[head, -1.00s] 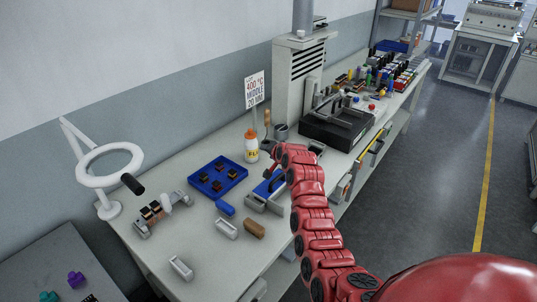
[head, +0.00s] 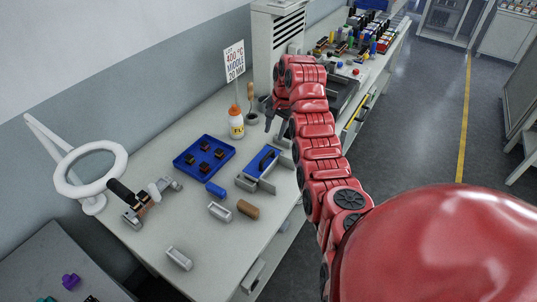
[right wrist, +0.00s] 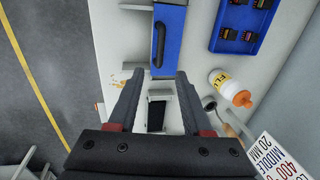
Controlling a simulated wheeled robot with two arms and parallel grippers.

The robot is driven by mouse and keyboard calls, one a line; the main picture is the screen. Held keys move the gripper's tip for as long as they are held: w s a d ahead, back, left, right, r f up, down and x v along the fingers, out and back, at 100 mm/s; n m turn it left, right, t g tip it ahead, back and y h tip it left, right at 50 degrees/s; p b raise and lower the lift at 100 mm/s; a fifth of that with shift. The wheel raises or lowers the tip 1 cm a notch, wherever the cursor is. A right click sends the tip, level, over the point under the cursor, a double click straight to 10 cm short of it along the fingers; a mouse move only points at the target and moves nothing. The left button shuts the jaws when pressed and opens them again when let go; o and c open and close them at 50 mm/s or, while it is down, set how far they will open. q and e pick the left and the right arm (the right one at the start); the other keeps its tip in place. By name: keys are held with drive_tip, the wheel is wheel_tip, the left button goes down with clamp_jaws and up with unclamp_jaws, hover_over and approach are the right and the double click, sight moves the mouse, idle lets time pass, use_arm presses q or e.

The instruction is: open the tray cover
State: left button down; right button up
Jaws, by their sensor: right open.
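The tray is a grey box (head: 270,186) on the workbench, with a blue cover (head: 262,159) that has a dark bar handle. The cover lies over the back part, and grey walls show at the front. In the right wrist view the blue cover (right wrist: 171,48) and its black handle (right wrist: 160,40) are at the top centre, beyond the fingertips. My right gripper (head: 274,124) is above the bench, behind the tray in the head view. In the right wrist view its fingers (right wrist: 157,80) are apart with nothing held. My left gripper is not in view.
A blue bin (head: 188,168) with dark parts stands left of the tray. A white bottle (head: 236,127) with orange cap, a sign (head: 234,62) and a cup (head: 253,118) are near the gripper. Grey, blue and brown blocks lie in front. A ring lamp (head: 75,187) stands left.

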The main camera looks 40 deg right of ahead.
sight(268, 155)
drive_tip(key=f+p, duration=0.1)
drive_tip(key=f, duration=0.2)
drive_tip(key=w+f+p, duration=0.1)
drive_tip(key=f, duration=0.2)
drive_tip(key=f+p, duration=0.1)
drive_tip(key=f, duration=0.2)
drive_tip(key=shift+w+a, duration=0.35)
drive_tip(key=shift+a, duration=0.05)
drive_tip(key=shift+w+f, duration=0.15)
drive_tip(key=shift+f, duration=0.95)
clamp_jaws()
